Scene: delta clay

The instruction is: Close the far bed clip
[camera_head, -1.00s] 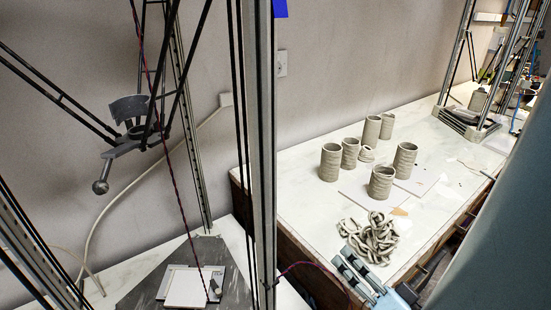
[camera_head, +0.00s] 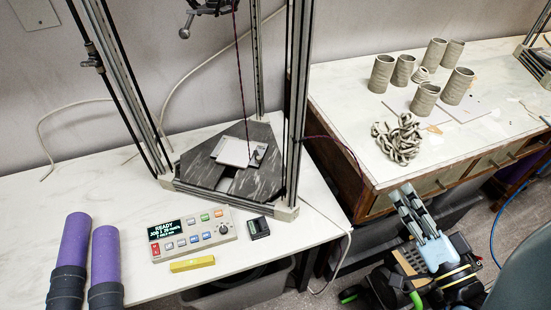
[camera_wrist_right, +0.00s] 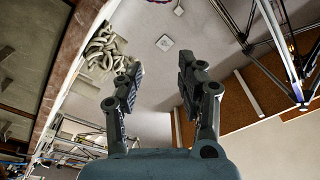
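The printer's white bed plate (camera_head: 237,151) lies on a dark triangular base (camera_head: 205,168) inside the tall frame. A small dark clip (camera_head: 258,155) sits at the plate's right edge. Whether it is open or closed is too small to tell, and I cannot make out a separate clip at the far edge. My left gripper is not in view.
A control box (camera_head: 193,235), a small black box (camera_head: 258,228) and a yellow block (camera_head: 192,264) lie before the printer. Purple rolls (camera_head: 75,245) stand at left. Frame posts (camera_head: 298,110) flank the bed. Clay cups (camera_head: 425,98) and a clay coil (camera_head: 398,138) occupy the right table.

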